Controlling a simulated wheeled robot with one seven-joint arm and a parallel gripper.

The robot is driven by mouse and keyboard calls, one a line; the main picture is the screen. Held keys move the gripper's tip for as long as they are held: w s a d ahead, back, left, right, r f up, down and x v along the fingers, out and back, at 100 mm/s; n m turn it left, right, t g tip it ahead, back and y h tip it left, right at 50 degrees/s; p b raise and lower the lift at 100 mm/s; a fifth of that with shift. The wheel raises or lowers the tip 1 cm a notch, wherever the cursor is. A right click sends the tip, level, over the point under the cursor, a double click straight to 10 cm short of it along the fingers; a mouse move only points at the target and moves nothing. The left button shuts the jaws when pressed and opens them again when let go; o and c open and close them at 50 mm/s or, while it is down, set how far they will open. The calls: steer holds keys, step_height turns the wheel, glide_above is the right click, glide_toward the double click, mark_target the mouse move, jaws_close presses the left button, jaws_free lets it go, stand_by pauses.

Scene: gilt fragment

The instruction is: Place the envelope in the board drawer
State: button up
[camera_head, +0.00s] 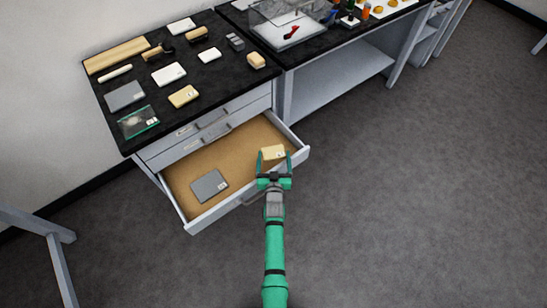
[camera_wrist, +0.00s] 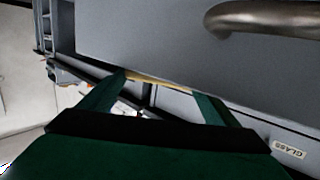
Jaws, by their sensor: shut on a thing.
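The open drawer (camera_head: 236,153) is pulled out under the dark-topped cabinet. It has a tan floor, and a flat grey board (camera_head: 209,186) lies inside at its left. My gripper (camera_head: 273,160) is over the drawer's right front edge, shut on a small cream envelope (camera_head: 272,153) with a pale label. The envelope appears over the drawer's right part; I cannot tell whether it touches the floor. In the wrist view, a thin yellowish edge of the envelope (camera_wrist: 160,80) shows between my green fingertips. The drawer's own name label cannot be read.
Closed drawers (camera_head: 210,123) with handles are above the open one. A label reading GLASS (camera_wrist: 288,148) is on a grey front in the wrist view. The counter (camera_head: 150,95) holds several blocks, cards and a bag. The floor at right (camera_head: 400,200) is clear.

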steer(key=shift+a, duration=0.15)
steer(key=shift+f, duration=0.65)
steer(key=o, duration=1)
steer(key=shift+o, duration=0.2)
steer(key=shift+f, duration=0.1)
steer(key=shift+s, duration=0.1)
